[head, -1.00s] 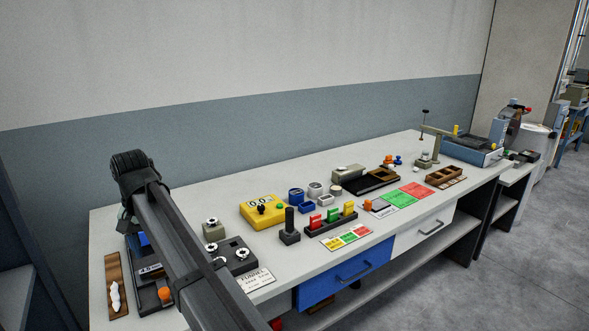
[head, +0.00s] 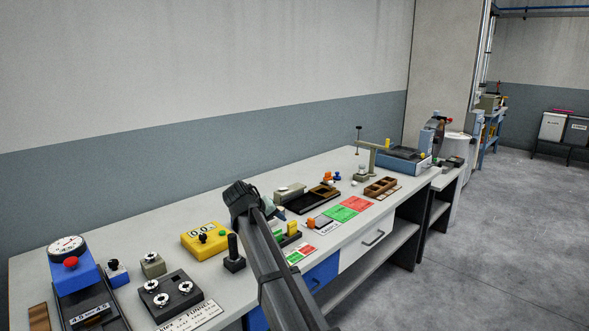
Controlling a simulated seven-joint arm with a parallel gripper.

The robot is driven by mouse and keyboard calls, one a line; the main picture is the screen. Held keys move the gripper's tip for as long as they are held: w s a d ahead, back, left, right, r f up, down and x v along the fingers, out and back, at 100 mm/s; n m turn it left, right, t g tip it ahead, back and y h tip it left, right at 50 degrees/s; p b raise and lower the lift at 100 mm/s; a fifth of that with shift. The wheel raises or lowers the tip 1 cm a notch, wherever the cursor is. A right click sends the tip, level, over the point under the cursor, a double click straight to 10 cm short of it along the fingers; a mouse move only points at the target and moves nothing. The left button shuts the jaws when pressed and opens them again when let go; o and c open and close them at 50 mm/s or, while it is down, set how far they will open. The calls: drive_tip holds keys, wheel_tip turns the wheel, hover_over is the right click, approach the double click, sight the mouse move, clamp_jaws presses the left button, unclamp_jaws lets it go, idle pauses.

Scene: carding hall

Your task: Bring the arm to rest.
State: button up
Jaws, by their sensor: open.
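My arm (head: 276,262) is a dark grey link that rises from the bottom edge, right of centre, in the head view. It ends in a rounded black joint (head: 241,198) in front of the middle of the bench. My gripper and its fingertips do not show; they may be hidden behind the joint and link. I see nothing held. The arm covers part of the coloured blocks and small cups behind it. I cannot tell how far the joint is above the bench.
The long grey bench (head: 222,284) bears a blue dial device (head: 75,268), a black funnel block (head: 170,294), a yellow counter box (head: 206,240), a black upright handle (head: 234,254) and a brown tray (head: 381,187). A stand (head: 372,158) rises at the far end. Open floor (head: 480,255) lies right.

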drive_tip(key=w+d+f+h, duration=0.1)
drive_tip(key=d+f, duration=0.4)
drive_tip(key=d, duration=0.3)
drive_tip(key=d+f+h, duration=0.1)
drive_tip(key=d+f, duration=0.5)
drive_tip(key=d, duration=0.1)
drive_tip(key=s+d+f+g+y, duration=0.1)
drive_tip(key=s+d+f+g, duration=0.15)
drive_tip(key=s+f, duration=0.75)
drive_tip(key=s+d+f+m+g+y, duration=0.1)
drive_tip(key=s+d+f+g, duration=0.3)
drive_tip(key=f, duration=0.9)
drive_tip(key=s+d+f+y, duration=0.1)
drive_tip(key=s+d+f, duration=0.1)
drive_tip(key=s+f, duration=0.85)
drive_tip(key=s+f+m+g+y, duration=0.1)
drive_tip(key=s+f, duration=0.4)
drive_tip(key=s, duration=0.7)
drive_tip(key=s+f+m+g+y, duration=0.1)
drive_tip(key=s+f+g, duration=0.3)
drive_tip(key=s, duration=0.8)
drive_tip(key=s+f+m+g+y, duration=0.2)
drive_tip(key=s+f, duration=0.5)
drive_tip(key=s, duration=0.5)
drive_tip(key=shift+d+f, duration=0.15)
drive_tip(key=shift+d, duration=0.15)
